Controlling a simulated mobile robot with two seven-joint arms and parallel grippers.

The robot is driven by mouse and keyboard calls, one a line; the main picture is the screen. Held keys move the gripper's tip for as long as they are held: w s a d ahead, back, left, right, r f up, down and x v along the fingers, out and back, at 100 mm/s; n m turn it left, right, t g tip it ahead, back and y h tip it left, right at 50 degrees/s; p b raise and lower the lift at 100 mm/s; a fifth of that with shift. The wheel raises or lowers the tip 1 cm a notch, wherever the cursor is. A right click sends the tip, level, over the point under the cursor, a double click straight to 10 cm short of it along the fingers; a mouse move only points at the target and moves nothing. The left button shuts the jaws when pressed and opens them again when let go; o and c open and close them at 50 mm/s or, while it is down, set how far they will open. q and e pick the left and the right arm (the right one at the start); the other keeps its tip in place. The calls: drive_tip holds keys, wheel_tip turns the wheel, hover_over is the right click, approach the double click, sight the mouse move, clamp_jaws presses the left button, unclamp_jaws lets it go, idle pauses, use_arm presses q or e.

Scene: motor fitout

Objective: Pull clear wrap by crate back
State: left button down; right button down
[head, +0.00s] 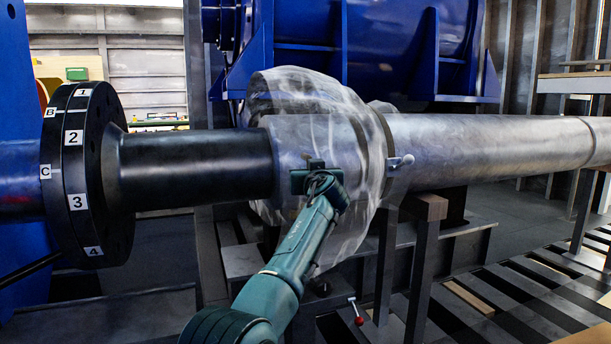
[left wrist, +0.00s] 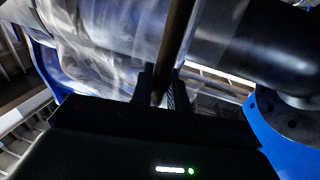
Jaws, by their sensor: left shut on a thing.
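The clear wrap (head: 345,130) is a loose, crumpled translucent sleeve around the grey pipe, bulging above it and hanging below. It also shows in the left wrist view (left wrist: 85,45). My left gripper (head: 316,168) is at the front of the wrapped pipe, near the wrap's left end. In the left wrist view its fingers (left wrist: 163,88) are closed on a dark, narrow strip, seemingly the wrap's edge. The exact grip is hard to make out. My right gripper is in neither view. No crate can be clearly told.
A black pipe (head: 195,165) with a numbered flange (head: 90,175) lies left. A ring clamp with a white knob (head: 402,161) sits right of the wrap. Wooden-topped supports (head: 425,206) stand below. A red-knobbed lever (head: 358,320) is low in front. Blue machinery (head: 380,45) is behind.

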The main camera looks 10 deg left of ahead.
use_arm(q)
drive_tip(key=shift+a, duration=0.1)
drive_tip(key=c, duration=1.4)
unclamp_jaws()
drive_tip(key=shift+c, duration=0.2)
drive_tip(key=b+v, duration=0.2)
drive_tip(key=v, duration=1.1)
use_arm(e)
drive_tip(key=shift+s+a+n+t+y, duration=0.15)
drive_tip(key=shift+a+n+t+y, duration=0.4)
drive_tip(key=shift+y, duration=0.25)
use_arm(q)
drive_tip(key=shift+s, duration=0.1)
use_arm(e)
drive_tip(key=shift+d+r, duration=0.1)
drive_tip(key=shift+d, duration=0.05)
